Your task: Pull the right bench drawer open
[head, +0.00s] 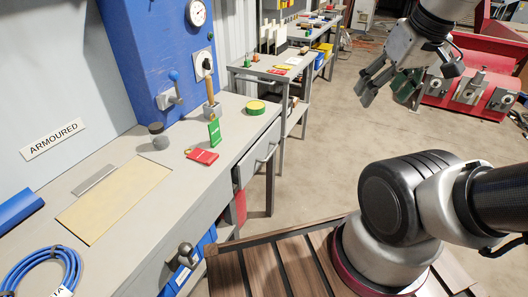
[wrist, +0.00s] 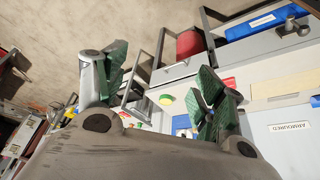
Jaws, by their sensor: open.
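The right bench drawer (head: 254,152) is in the front of the grey bench, at its far right end in the head view. It looks shut, with its front about flush with the bench. Its pale bar handle (head: 267,154) faces the aisle. The drawer front also shows in the wrist view (wrist: 178,72), between and beyond the fingers. My gripper (head: 384,88) is open and empty, with green finger pads. It hangs over the aisle, right of the drawer and well apart from the handle. In the wrist view the open fingers (wrist: 160,72) frame the bench end.
A red bin (head: 240,207) and a blue bin (head: 192,264) sit below. Red machinery (head: 470,95) stands right. Floor (head: 315,150) between is clear.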

